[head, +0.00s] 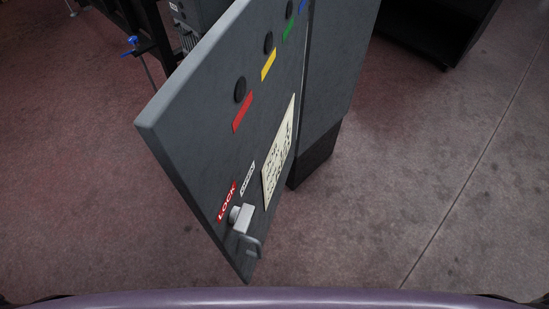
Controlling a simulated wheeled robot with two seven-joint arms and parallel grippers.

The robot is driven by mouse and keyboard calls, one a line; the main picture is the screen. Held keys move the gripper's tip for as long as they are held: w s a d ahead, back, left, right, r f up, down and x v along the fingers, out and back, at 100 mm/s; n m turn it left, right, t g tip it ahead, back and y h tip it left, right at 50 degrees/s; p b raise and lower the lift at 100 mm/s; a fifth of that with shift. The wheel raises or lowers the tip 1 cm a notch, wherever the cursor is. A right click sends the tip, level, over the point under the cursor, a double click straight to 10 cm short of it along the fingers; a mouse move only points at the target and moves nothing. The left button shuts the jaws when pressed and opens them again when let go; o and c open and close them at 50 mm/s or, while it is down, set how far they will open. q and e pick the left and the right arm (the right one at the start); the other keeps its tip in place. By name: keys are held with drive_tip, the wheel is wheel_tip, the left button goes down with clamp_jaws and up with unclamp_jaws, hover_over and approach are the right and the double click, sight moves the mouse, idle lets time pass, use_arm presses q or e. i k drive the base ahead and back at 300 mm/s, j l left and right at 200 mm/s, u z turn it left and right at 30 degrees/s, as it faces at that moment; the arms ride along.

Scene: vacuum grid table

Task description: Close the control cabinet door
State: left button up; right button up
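The grey control cabinet door (198,150) stands swung open toward me in the middle of the head view. Its outer face carries round dark knobs with red, yellow, green and blue labels, a pale note sheet (279,152), a red LOCK label (227,202) and a metal handle (242,222) near the lower edge. The grey cabinet body (337,65) is behind it on the right, standing on a dark base. The cabinet's inside is mostly hidden by the door. Neither of my grippers shows in the head view.
A dark frame with a blue-handled valve (132,41) stands at the upper left, behind the door. A black unit (440,25) stands at the upper right. The reddish-brown floor (465,190) is clear on the right and at the lower left.

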sight(222, 127)
drive_tip(key=k+l+u, duration=0.35)
drive_tip(key=k+l, duration=0.45)
